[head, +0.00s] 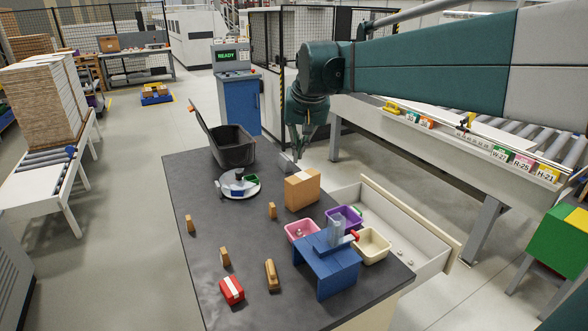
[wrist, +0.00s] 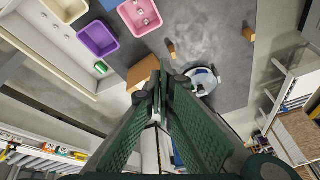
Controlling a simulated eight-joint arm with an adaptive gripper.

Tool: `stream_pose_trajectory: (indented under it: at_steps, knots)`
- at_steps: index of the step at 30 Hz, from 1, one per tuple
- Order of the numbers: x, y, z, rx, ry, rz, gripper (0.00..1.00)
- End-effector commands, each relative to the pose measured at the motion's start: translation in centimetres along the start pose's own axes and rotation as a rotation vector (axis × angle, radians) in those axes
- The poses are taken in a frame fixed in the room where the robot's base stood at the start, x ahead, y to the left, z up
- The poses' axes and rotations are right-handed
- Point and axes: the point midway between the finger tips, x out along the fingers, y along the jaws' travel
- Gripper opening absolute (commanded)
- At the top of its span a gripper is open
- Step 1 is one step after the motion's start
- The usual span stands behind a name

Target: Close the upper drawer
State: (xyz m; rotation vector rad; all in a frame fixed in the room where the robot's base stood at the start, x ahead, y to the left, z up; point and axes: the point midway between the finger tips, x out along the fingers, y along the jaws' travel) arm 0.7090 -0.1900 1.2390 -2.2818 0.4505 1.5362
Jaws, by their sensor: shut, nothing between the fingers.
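The upper drawer (head: 412,219) is cream-coloured and stands pulled out from the right side of the dark-topped bench in the head view. It holds a few small parts and a green item. In the wrist view the drawer (wrist: 62,52) runs along the upper left. My gripper (head: 297,152) hangs near the bench's far right corner, beyond the drawer's far end and apart from its front panel. In the wrist view my gripper's fingers (wrist: 163,72) are together, with nothing between them. The lower part of the bench is mostly hidden.
The bench top (head: 205,265) carries a brown box (head: 302,188), a black bin (head: 233,147), a round white fixture (head: 238,187), a blue stand (head: 326,268), and pink, purple and cream trays. A roller conveyor (head: 480,150) stands to the right, with open floor between it and the drawer.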

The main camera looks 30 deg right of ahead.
Motion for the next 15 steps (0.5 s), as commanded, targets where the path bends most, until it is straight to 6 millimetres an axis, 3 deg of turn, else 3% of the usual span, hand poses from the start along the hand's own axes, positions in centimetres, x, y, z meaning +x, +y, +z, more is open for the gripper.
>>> stream_pose_trajectory:
  at_steps: [3,15]
  knots:
    - [0.6,1.0,-2.9,0.036,-0.016,0.008,0.0]
    - [3.2,5.3,-11.2,0.155,-0.069,0.035,0.0]
